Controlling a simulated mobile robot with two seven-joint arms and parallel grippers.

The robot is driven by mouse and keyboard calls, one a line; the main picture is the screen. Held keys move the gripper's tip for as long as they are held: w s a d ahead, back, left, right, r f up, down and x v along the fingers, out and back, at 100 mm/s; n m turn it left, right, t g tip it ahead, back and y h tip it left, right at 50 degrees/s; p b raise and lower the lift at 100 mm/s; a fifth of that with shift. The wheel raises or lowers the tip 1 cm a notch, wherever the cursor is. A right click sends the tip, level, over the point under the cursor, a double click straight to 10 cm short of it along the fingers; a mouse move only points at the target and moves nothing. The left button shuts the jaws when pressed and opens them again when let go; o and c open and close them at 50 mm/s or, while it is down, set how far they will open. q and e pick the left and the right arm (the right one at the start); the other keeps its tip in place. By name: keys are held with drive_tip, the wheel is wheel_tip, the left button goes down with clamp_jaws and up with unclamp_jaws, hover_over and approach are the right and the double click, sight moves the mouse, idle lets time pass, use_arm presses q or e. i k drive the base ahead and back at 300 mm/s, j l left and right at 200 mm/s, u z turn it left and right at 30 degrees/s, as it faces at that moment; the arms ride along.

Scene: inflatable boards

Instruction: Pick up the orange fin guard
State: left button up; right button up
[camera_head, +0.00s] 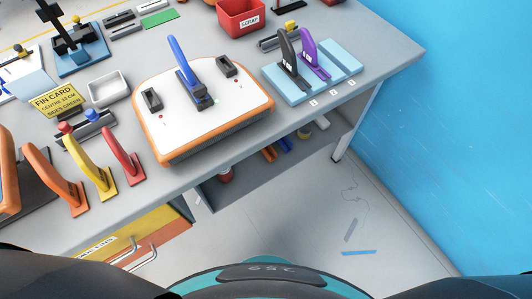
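An orange curved fin-shaped piece (56,181), which looks like the orange fin guard, stands upright near the front left of the workbench. A yellow curved piece (90,167) stands just right of it, and a red one (122,158) stands right of the yellow. Nothing holds the orange piece.
An orange-edged white board (235,118) with an upright blue fin (184,58) lies mid-bench. A larger orange-edged object (8,178) stands close to the orange piece's left. A light blue rack (342,62) holds black and purple fins. Floor right of the bench is mostly clear.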

sight(267, 150)
drive_tip(key=i+l+u, duration=0.15)
drive_tip(key=u, duration=0.2)
drive_tip(key=l+u, duration=0.4)
drive_tip(key=i+l+u, duration=0.15)
drive_tip(key=l+u, duration=0.2)
drive_tip(key=i+l+u, duration=0.15)
drive_tip(key=l, duration=1.15)
drive_tip(key=k, duration=0.05)
